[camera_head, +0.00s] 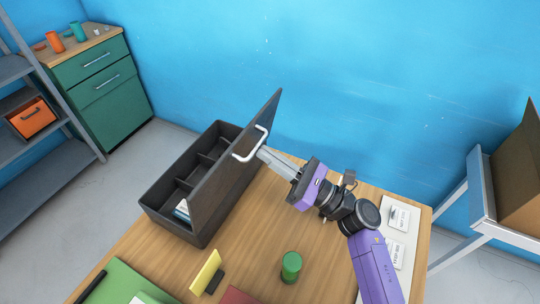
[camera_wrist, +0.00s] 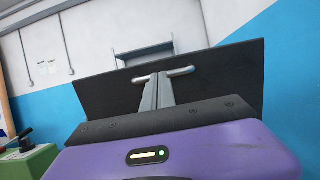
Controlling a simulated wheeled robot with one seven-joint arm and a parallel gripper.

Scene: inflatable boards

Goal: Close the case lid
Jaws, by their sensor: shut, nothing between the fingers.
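The dark case (camera_head: 165,204) stands on the wooden table, with divided compartments inside and a small white and blue item in the near one. Its lid (camera_head: 228,180) stands raised, roughly upright, along the case's right side. A white bar handle (camera_head: 247,150) is on the lid's outer face. My gripper (camera_head: 262,152) is shut, with its fingertips at the handle on the outer side of the lid. In the wrist view, the shut fingers (camera_wrist: 157,88) reach the handle (camera_wrist: 181,72) in front of the dark lid (camera_wrist: 219,80). I cannot tell whether they touch it.
A green cabinet (camera_head: 100,80) and grey shelf (camera_head: 35,135) stand left. A cardboard box (camera_head: 518,180) is at right.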

